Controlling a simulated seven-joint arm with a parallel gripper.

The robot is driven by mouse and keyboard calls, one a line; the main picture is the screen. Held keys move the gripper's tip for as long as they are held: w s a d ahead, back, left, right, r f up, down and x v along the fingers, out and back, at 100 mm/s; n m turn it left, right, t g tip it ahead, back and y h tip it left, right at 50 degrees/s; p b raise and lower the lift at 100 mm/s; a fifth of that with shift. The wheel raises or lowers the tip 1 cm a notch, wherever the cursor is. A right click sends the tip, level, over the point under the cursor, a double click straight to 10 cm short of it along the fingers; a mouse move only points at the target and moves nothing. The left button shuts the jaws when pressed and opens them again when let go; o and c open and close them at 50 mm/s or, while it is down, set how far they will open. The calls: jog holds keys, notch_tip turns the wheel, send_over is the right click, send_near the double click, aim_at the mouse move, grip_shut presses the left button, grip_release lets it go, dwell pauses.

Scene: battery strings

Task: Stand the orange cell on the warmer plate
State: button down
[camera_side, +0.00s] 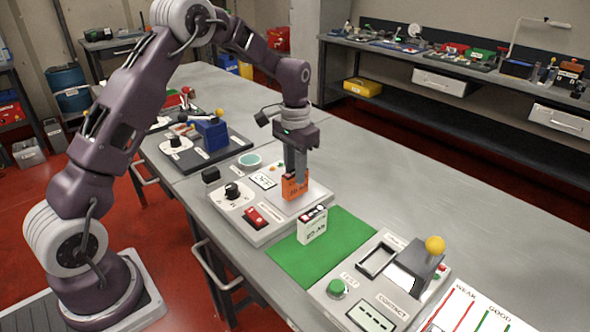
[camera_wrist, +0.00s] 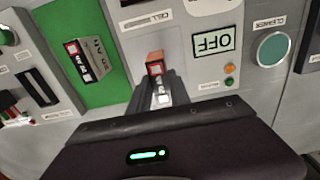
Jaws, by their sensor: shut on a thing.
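The orange cell (camera_side: 294,188) is upright between the fingers of my gripper (camera_side: 295,172), over the pale plate (camera_side: 284,206) of a grey station with an OFF display. In the wrist view the orange cell (camera_wrist: 155,62) shows end-on at the fingertips (camera_wrist: 160,88). My gripper is shut on it, pointing down. Its lower end looks at or just above the plate; I cannot tell whether it touches. A white cell (camera_side: 313,225) with a dark-and-red top stands on the green mat (camera_side: 322,258), also seen in the wrist view (camera_wrist: 88,60).
The station has a black dial (camera_side: 232,190), a red switch (camera_side: 252,218) and an OFF display (camera_side: 263,181). A tester (camera_side: 378,282) with a yellow-knobbed lever (camera_side: 434,246) stands at the right. A blue block device (camera_side: 210,133) is behind. Bare bench lies to the right (camera_side: 400,190).

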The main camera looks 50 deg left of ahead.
jog(key=shift+f, duration=0.2)
jog(key=c, duration=1.1)
grip_release()
notch_tip(320, 180, up, 7)
jog(key=shift+s+r, duration=0.1)
jog(key=shift+r, duration=0.1)
jog(key=s+d+r+t, duration=0.1)
jog(key=s+d+r, duration=0.2)
jog(key=s+r, duration=0.35)
jog(key=s+d+r+t, duration=0.2)
jog(key=s+d+r, duration=0.2)
jog(key=s+r, duration=0.25)
jog(key=s+d+f+t, duration=0.1)
jog(key=s, duration=0.5)
jog(key=s+d, duration=0.1)
jog(key=s, duration=0.5)
jog(key=s+d+f+t, duration=0.1)
jog(key=s, duration=0.5)
jog(key=shift+s+f+t, duration=0.1)
jog(key=shift+f+t, duration=0.2)
jog(key=shift+f, duration=0.05)
